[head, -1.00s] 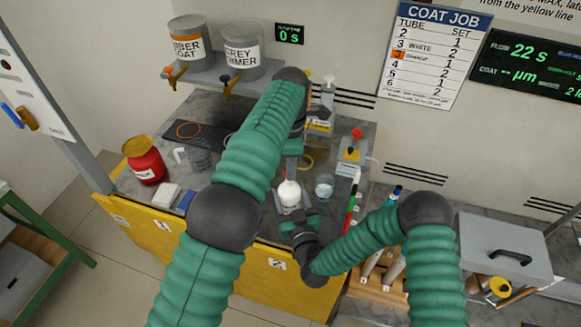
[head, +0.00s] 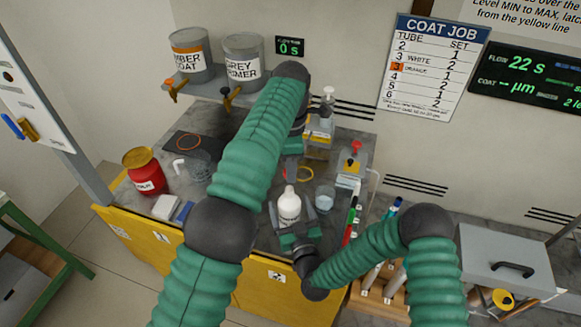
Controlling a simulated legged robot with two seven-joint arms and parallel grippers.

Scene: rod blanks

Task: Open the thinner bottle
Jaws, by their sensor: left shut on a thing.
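The thinner bottle (head: 289,209) is white with a dark-lettered label and a narrow neck. It stands upright at the front of the bench, on or in front of a grey square piece.
A glass beaker (head: 325,197) stands just right of the bottle. Coloured markers (head: 350,222) and a red-topped device (head: 352,163) are further right. A red can (head: 145,172), a clear jug (head: 196,167) and a white block (head: 167,206) are left. Paint cans (head: 241,62) sit on the rear shelf.

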